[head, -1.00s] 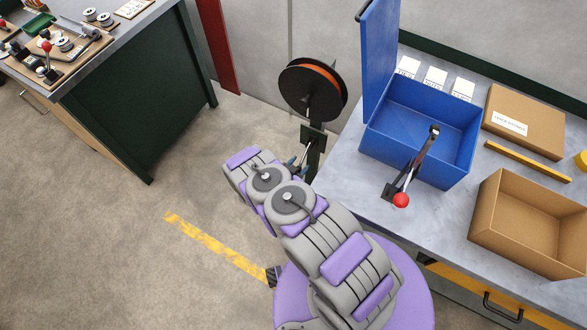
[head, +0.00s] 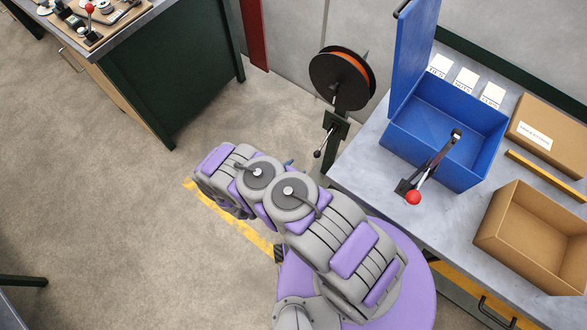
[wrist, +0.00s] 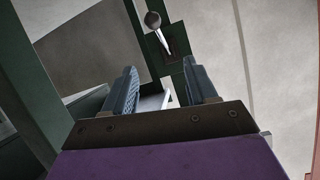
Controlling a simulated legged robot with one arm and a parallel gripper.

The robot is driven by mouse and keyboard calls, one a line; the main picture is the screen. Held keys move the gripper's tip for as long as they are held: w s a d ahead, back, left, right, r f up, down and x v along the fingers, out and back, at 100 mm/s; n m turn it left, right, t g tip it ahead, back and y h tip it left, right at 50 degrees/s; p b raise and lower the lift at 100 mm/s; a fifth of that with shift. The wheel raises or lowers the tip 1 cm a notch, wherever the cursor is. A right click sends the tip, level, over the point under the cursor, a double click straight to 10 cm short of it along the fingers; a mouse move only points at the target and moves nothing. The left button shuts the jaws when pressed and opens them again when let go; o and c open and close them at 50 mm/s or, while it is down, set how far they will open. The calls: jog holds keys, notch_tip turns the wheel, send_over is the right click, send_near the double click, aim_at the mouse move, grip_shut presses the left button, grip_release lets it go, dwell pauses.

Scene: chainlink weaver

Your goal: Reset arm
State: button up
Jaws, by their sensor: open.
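My gripper (wrist: 163,92) is open in the wrist view, with nothing between its two blue-grey fingers. Beyond the fingers is a lever with a round knob (wrist: 153,20) on a dark green plate (wrist: 180,62). In the head view the same kind of lever (head: 322,146) sits on the green stand under the reel. My arm is folded left of the workbench, and it hides most of the gripper there.
The workbench (head: 362,165) at right holds a blue open bin (head: 398,142), a red-knobbed lever (head: 414,197), an open cardboard box (head: 490,237) and a closed box (head: 557,122). A reel (head: 330,80) stands beside it. Another bench (head: 170,85) is at upper left.

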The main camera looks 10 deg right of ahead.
jog(key=shift+s+a, duration=0.15)
dwell(0.5)
jog(key=w+a+r+n+g+y, duration=0.1)
jog(key=w+a+r+g+y, duration=0.1)
jog(key=w+a+r+y, duration=0.75)
jog(key=w+a+r+n+g+y, duration=0.1)
jog(key=a+r+n+g+y, duration=0.2)
jog(key=r, duration=1.8)
jog(key=s+d+r+n+g, duration=0.1)
jog(key=s+d+r+n, duration=0.2)
jog(key=s+r, duration=0.5)
jog(key=s+d+r+n+g, duration=0.1)
jog(key=s+d+r, duration=0.3)
jog(key=s, duration=0.6)
jog(key=s+d+r+n+g+h, duration=0.1)
jog(key=s+d+r, duration=0.4)
jog(key=s, duration=0.5)
jog(key=s+d+r+n+g+h, duration=0.1)
jog(key=s+d+r+n+g, duration=0.1)
jog(key=s+d+r, duration=0.3)
jog(key=s+d+g, duration=0.1)
jog(key=s+d, duration=0.2)
jog(key=s, duration=0.2)
jog(key=shift+r+n, duration=0.15)
jog(key=shift+n, duration=0.15)
